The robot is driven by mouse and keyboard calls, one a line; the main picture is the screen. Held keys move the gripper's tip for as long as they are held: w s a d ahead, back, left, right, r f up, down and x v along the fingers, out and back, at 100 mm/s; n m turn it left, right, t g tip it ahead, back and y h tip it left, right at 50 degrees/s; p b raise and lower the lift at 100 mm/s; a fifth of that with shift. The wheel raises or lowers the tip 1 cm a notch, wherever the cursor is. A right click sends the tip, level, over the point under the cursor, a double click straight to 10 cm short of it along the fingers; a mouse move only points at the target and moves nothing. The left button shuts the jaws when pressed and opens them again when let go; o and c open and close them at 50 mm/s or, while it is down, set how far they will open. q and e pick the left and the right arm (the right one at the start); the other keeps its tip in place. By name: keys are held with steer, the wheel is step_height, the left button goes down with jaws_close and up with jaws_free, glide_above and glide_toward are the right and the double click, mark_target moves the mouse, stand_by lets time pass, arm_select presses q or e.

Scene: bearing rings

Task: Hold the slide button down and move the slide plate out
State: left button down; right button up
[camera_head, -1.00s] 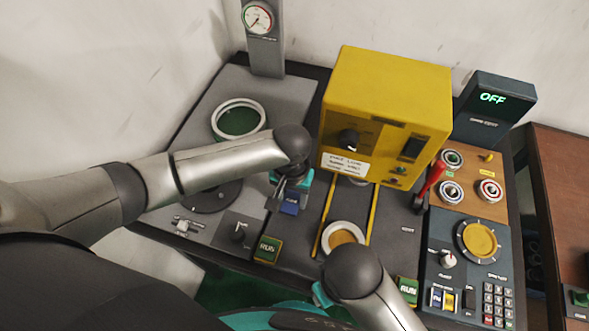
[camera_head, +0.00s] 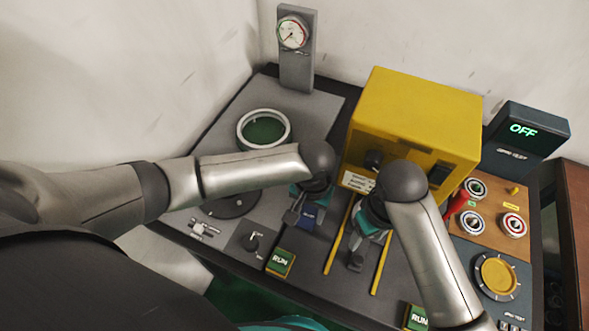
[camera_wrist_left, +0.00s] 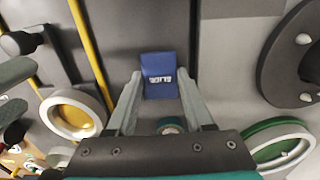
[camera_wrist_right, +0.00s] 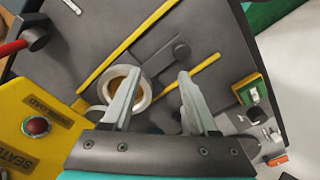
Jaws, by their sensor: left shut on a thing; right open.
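The blue slide button (camera_head: 308,222) is on the panel left of the yellow rails. My left gripper (camera_head: 296,212) is shut on it; in the left wrist view the button (camera_wrist_left: 160,75) sits between the fingertips. I cannot tell how far it is pressed. The slide plate lies between the rails, carrying a white ring with a gold centre (camera_wrist_right: 108,88). Its dark knob (camera_wrist_right: 180,48) stands beside the ring, away from the yellow housing. My right gripper (camera_wrist_right: 160,76) is open and empty above the plate, near the knob. In the head view it hides the ring.
The yellow press housing (camera_head: 415,120) stands behind the rails. RUN buttons (camera_head: 281,262) flank them. A red lever (camera_head: 457,204) is right of the right forearm. A white ring on a green seat (camera_head: 264,128) lies far left. The display (camera_head: 523,130) reads OFF.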

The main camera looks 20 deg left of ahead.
step_height(320, 180, up, 10)
steer(key=s+a+r+n+g+y, duration=0.2)
steer(key=s+a+r+y, duration=0.1)
steer(key=a+r+y, duration=0.3)
steer(key=s+a+r+n+g+y, duration=0.2)
steer(key=a+r+y, duration=0.4)
steer(key=r, duration=0.4)
steer(key=shift+s+a+n+g+y, duration=0.35)
steer(key=shift+s+g, duration=0.35)
steer(key=shift+s, duration=0.5)
steer(key=m+t+h, duration=0.5)
steer(key=t+h, duration=0.4)
steer(key=h, duration=0.1)
glide_toward(359, 261)
steer(key=shift+y, duration=0.25)
steer(key=x, duration=0.8)
steer(key=shift+w+d+f, duration=0.1)
steer(key=shift+w+f, duration=0.05)
steer(key=shift+f, duration=0.2)
